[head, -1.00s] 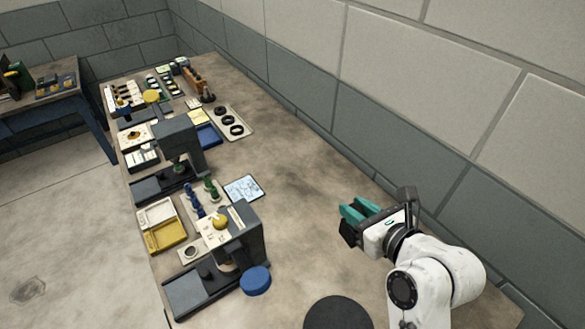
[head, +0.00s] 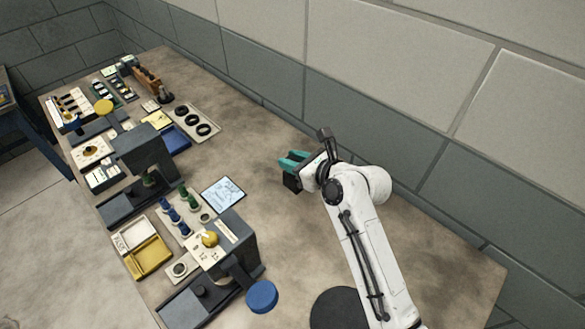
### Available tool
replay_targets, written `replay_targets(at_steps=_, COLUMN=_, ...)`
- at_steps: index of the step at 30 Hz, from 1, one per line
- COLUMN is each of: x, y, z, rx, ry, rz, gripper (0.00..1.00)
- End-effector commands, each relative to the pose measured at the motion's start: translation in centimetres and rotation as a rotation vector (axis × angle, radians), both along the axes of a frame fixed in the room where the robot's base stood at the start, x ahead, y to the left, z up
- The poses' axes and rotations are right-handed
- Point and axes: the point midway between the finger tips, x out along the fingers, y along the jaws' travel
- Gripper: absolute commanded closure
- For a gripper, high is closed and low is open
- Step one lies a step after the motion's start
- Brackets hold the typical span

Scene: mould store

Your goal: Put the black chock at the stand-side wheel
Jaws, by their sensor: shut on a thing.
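My gripper (head: 290,164), with teal fingers, is held out over the bare right part of the bench in the head view. It is shut on a small dark block at its fingertips, which looks like the black chock (head: 291,183). The fingers and the gripper body hide part of it, so its full shape cannot be told. I cannot make out a stand-side wheel in this view.
The bench (head: 245,125) is bare around my gripper, with a block wall behind. To the left stand two dark presses (head: 140,150) (head: 232,232), a blue round knob (head: 262,296), a white and yellow tray (head: 148,257), a picture card (head: 222,194) and a tray with black rings (head: 208,120).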

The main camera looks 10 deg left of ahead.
Motion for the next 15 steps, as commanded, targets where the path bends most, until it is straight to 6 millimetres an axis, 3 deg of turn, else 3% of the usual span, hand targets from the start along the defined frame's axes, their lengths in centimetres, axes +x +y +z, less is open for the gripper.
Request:
replay_targets(at_steps=5, x=2.0, y=0.2, z=-2.8, rx=0.000, ry=-0.005, rz=0.000, gripper=1.00)
replay_targets(at_steps=15, x=2.8, y=0.4, z=-3.3, rx=0.002, ry=-0.004, rz=0.000, gripper=1.00)
